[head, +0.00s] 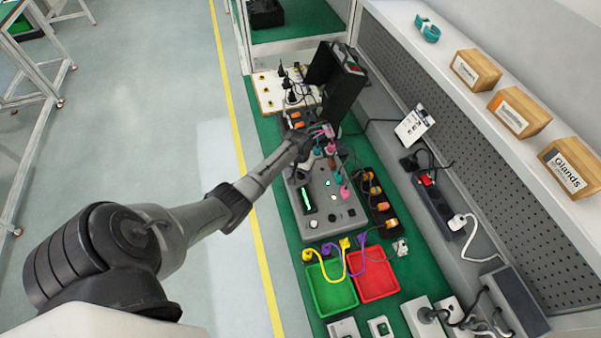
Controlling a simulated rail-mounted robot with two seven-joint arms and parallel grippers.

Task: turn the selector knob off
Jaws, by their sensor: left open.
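A grey control panel (318,233) lies on the green bench mat, with a green-lit display (306,199), lit round buttons and several small dark knobs on its face. Which of these is the selector knob, and which way it points, is too small to tell. My left arm reaches in from the left. My left gripper (322,133) is open over the far end of the panel, close to pink, teal and brown parts there. Whether it touches any of them cannot be told. My right gripper is out of view.
A black box (341,93) stands just beyond my left gripper. A dark strip with orange parts (378,203) lies right of the panel. A green tray (331,290) and a red tray (375,275) with cables sit in front. A shelf with wooden boxes (519,113) runs along the right.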

